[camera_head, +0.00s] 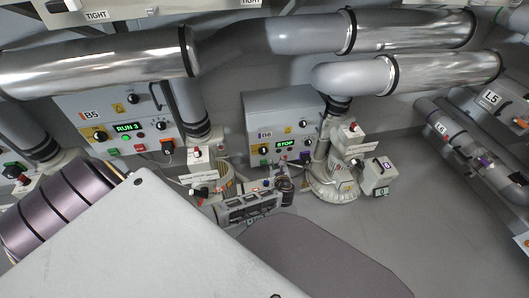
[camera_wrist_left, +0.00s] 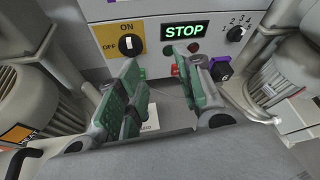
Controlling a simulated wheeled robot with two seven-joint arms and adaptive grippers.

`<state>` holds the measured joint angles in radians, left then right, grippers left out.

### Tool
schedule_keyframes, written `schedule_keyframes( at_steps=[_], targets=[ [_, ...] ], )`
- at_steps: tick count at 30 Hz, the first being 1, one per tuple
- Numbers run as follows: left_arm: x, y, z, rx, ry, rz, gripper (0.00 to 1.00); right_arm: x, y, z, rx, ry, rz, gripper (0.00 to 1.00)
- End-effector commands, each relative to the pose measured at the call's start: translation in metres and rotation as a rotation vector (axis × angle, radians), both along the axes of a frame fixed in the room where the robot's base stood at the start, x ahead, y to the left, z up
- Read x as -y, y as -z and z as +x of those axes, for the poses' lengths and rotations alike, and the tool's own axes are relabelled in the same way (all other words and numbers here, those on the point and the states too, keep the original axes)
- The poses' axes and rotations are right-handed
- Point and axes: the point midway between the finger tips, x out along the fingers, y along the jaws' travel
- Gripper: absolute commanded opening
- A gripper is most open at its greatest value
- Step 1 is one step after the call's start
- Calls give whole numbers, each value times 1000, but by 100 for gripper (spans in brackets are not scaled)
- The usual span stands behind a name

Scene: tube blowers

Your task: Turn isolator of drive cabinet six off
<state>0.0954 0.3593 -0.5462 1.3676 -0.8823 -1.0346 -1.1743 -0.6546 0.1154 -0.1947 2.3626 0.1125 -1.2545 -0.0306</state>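Drive cabinet B6 (camera_head: 285,115) is a grey box on the wall with a green STOP display (camera_head: 287,143). Its isolator (camera_wrist_left: 131,45) is a black knob on a yellow plate marked ON and OFF, at the left of the cabinet front. The knob's white mark stands upright, towards ON. The isolator also shows in the head view (camera_head: 264,150). My left gripper (camera_wrist_left: 158,62) has green-padded fingers spread apart, empty, below the isolator and the display. In the head view the gripper (camera_head: 262,198) is small below the cabinet. My right gripper is not in view.
A selector knob (camera_wrist_left: 236,34) and a purple-and-black control (camera_wrist_left: 221,69) sit at the cabinet's right. Motors (camera_wrist_left: 22,100) flank the gripper. Cabinet B5 (camera_head: 125,120) shows RUN 3 to the left. Large pipes run above. Grey floor (camera_head: 420,220) is open to the right.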

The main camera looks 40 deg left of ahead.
Motion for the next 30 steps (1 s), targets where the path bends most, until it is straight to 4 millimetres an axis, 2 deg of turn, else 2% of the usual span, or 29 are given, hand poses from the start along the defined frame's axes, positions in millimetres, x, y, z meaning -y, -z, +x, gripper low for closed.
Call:
schedule_keyframes(
  at_steps=[3,7,30],
  targets=[
    [-16,-2,-13,-62,-55,87,36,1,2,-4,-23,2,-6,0],
    [-27,-4,-23,-128,-84,166,36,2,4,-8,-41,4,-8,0],
    [-26,-3,-23,-169,-61,211,36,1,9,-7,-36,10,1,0]
  ],
)
